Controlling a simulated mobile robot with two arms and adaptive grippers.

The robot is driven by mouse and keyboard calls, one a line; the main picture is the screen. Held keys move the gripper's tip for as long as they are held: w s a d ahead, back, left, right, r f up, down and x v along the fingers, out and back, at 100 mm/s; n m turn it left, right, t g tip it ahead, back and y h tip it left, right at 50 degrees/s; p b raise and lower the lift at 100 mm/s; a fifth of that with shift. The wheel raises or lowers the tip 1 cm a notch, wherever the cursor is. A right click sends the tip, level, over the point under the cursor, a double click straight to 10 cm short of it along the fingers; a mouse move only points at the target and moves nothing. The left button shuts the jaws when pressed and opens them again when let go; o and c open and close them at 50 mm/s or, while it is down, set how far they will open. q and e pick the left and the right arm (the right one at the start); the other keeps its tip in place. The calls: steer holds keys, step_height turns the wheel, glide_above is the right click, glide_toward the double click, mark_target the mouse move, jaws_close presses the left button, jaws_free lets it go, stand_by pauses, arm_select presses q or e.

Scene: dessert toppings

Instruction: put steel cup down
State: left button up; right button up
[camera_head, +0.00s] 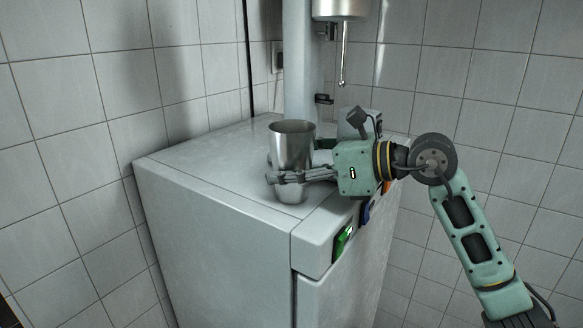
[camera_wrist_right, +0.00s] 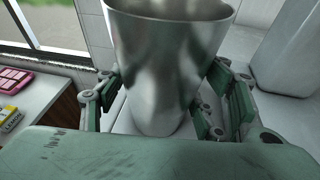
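The steel cup (camera_head: 292,145) is a plain, shiny metal tumbler. It is upright over the white top (camera_head: 210,165) of a cabinet, near its front edge. I cannot tell whether its base touches the surface. My right gripper (camera_head: 272,170) reaches in from the right, with one finger across the front of the cup and the other mostly hidden behind it. In the right wrist view the cup (camera_wrist_right: 160,65) fills the space between the fingers, which appear shut on it. My left gripper is not in view.
Tiled walls close in the back and left. The cabinet top is clear left of the cup. Pink (camera_wrist_right: 14,78) and yellow items lie left in the wrist view.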

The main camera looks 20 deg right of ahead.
steer(key=shift+o, duration=0.8)
steer(key=shift+r, duration=0.1)
steer(key=shift+d+r, duration=0.1)
steer(key=shift+d, duration=0.05)
steer(key=b+v, duration=0.4)
steer(key=v, duration=0.7)
steer(key=shift+s+d+r+b, duration=0.2)
steer(key=shift+s+b, duration=0.1)
steer(key=shift+s, duration=0.1)
